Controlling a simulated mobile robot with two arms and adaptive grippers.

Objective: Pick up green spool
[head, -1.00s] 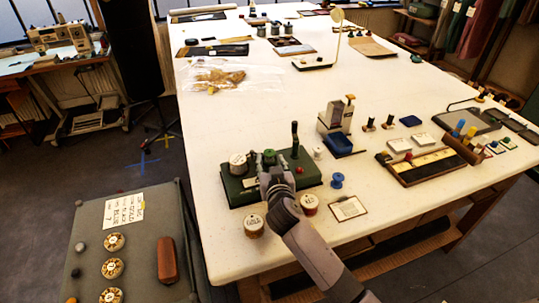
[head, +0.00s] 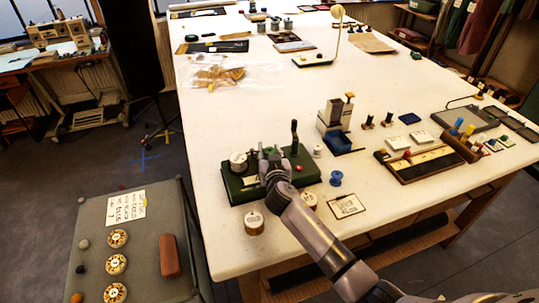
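A green spool (head: 269,151) stands on the dark green base (head: 240,190) near the table's front left. Only a little of its top shows, and my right gripper hides the rest. My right gripper (head: 270,159) is over the base, right at the spool, with its fingers pointing away from me. The fingers are small and seen from behind, so I cannot tell whether they are closed on the spool. My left gripper is out of view.
A white-topped spool (head: 239,162) stands left of the gripper, and a dark upright post (head: 294,137) stands right. A blue spool (head: 336,178) and a framed card (head: 346,205) lie to the right.

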